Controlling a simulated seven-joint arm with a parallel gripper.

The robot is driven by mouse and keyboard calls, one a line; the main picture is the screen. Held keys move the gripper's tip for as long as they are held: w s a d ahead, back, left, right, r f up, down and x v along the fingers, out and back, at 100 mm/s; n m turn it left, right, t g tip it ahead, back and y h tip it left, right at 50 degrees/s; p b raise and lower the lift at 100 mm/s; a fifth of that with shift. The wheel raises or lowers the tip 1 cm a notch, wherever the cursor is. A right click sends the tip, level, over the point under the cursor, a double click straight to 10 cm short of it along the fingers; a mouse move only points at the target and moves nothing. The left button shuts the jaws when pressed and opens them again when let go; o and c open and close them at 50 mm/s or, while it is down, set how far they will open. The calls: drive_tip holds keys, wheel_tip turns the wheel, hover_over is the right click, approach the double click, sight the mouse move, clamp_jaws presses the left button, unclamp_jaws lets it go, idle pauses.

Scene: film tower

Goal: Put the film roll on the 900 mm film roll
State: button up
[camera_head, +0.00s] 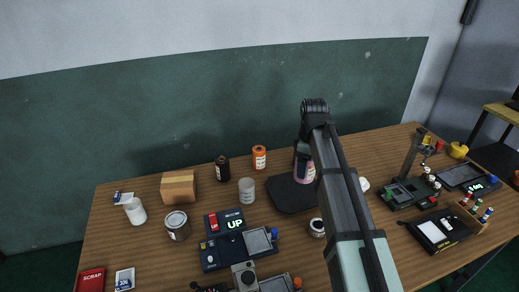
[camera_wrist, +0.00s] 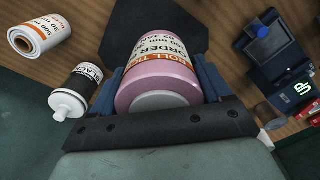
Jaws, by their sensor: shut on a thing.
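My gripper (camera_wrist: 160,84) is shut on a pink film roll (camera_wrist: 158,68) with a white and orange label, its fingers on either side. The label's length figure is not clearly readable. In the head view the pink roll (camera_head: 304,173) shows under my gripper, over the black mat (camera_head: 284,199). The arm partly hides it, and I cannot tell whether it touches the mat or something beneath.
A device reading UP (camera_head: 236,224) is in front. More devices (camera_head: 410,192) fill the right side. A small black-and-white item (camera_head: 317,228) is beside my arm.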

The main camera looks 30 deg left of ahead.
drive_tip(key=w+a+r+n, duration=0.1)
drive_tip(key=w+a+r, duration=0.2)
drive_tip(key=a, duration=0.6)
drive_tip(key=w+a+r+n, duration=0.1)
drive_tip(key=w+a+r, duration=0.2)
drive_tip(key=a, duration=0.6)
drive_tip(key=r+n, duration=0.2)
drive_tip(key=n, duration=0.3)
hover_over(259, 149)
drive_tip(key=shift+n, duration=0.3)
drive_tip(key=shift+w+f, duration=0.15)
drive_tip(key=shift+f, duration=4.75)
drive_tip(key=shift+f, duration=0.35)
drive_tip(key=o, duration=1.2)
drive_tip(key=shift+o, duration=0.2)
drive_tip(key=shift+r, duration=0.1)
wheel_tip(259, 149, up, 12)
drive_tip(key=shift+r, duration=0.25)
